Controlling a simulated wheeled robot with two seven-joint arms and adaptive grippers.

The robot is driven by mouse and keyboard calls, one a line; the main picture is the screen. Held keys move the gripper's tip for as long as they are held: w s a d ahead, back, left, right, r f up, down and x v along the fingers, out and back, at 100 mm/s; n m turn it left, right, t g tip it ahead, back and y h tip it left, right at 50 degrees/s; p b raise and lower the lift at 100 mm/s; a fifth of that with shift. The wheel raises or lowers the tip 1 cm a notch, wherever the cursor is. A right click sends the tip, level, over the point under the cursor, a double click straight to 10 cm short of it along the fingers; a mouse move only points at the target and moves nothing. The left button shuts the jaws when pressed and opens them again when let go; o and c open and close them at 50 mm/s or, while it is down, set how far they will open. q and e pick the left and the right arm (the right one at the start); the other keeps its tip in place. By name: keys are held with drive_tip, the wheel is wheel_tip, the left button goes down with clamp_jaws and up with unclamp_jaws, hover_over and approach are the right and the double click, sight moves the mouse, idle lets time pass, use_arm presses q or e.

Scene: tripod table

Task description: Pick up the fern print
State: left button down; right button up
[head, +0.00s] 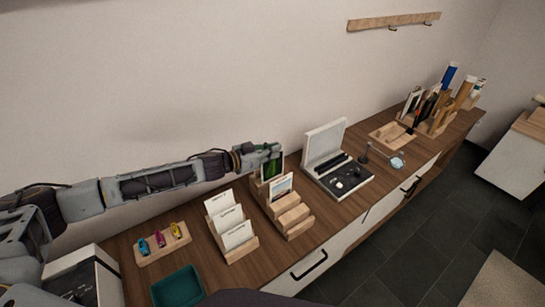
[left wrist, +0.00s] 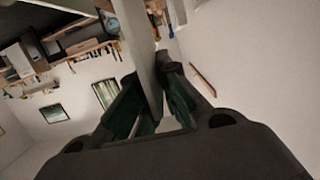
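The fern print (head: 272,167), a small dark green picture with a pale border, stands upright in the back slot of a wooden rack (head: 293,220) in the head view. My left gripper (head: 268,149) is at its top edge. In the left wrist view the left gripper (left wrist: 152,76) has its two green-padded fingers on either side of a pale thin panel, likely the print. A gap shows between the panel and the right finger, so the gripper looks open around it; contact with the left finger is unclear. My right gripper is not in view.
A second print (head: 281,187) stands in front in the same rack. A card holder (head: 234,229) is to its left and a jewellery display (head: 340,168) to its right. The wall is close behind.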

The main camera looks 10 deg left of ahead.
use_arm(q)
drive_tip(key=shift+r, duration=1.1)
